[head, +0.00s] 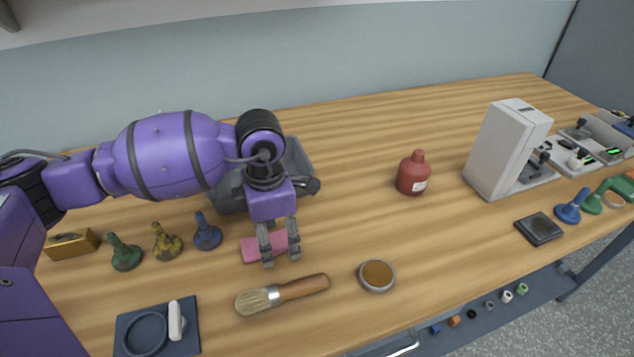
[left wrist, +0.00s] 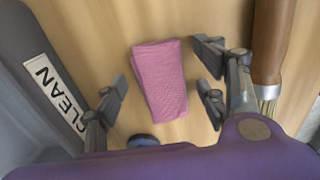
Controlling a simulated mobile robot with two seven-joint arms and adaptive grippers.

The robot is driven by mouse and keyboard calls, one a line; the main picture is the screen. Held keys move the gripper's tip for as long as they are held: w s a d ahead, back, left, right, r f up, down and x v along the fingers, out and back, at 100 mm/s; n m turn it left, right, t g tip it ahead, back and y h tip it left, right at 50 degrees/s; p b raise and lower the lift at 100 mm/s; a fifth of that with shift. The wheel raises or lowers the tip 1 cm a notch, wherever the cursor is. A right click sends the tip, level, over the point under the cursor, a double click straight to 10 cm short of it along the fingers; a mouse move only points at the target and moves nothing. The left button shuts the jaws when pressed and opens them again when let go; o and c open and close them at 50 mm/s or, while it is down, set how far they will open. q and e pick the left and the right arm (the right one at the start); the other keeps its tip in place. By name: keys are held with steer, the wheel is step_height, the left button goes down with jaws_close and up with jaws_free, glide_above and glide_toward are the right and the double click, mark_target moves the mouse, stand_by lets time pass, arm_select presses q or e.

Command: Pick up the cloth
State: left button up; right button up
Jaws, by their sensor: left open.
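The cloth (head: 252,248) is a small folded pink piece lying flat on the wooden table, partly hidden by my left gripper in the head view. It also shows whole in the left wrist view (left wrist: 160,80), lying between the fingers with gaps on both sides. My left gripper (head: 281,262) is open and points down over the cloth. In the left wrist view its fingers (left wrist: 163,96) stand apart and do not visibly touch the cloth. My right gripper is not in view.
A brush (head: 303,287) lies close in front of the cloth. A grey bin (head: 297,160), labelled CLEAN in the left wrist view, stands behind. A blue stamp-like piece (head: 207,233) is to the left, a round tin (head: 377,275) to the right. A red bottle (head: 411,176) stands farther right.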

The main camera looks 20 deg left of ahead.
arm_select(q)
steer(key=shift+c, duration=0.5)
steer(key=c, duration=1)
steer(key=shift+r, duration=0.1)
steer(key=shift+r, duration=0.5)
steer(key=s+d+r, duration=0.2)
steer(key=s+r, duration=0.2)
steer(key=s+d+r, duration=0.1)
steer(key=s+r, duration=0.3)
steer(key=s+d+r, duration=0.2)
steer(key=s+r, duration=0.2)
steer(key=shift+s+d, duration=0.35)
steer(key=shift+s, duration=0.05)
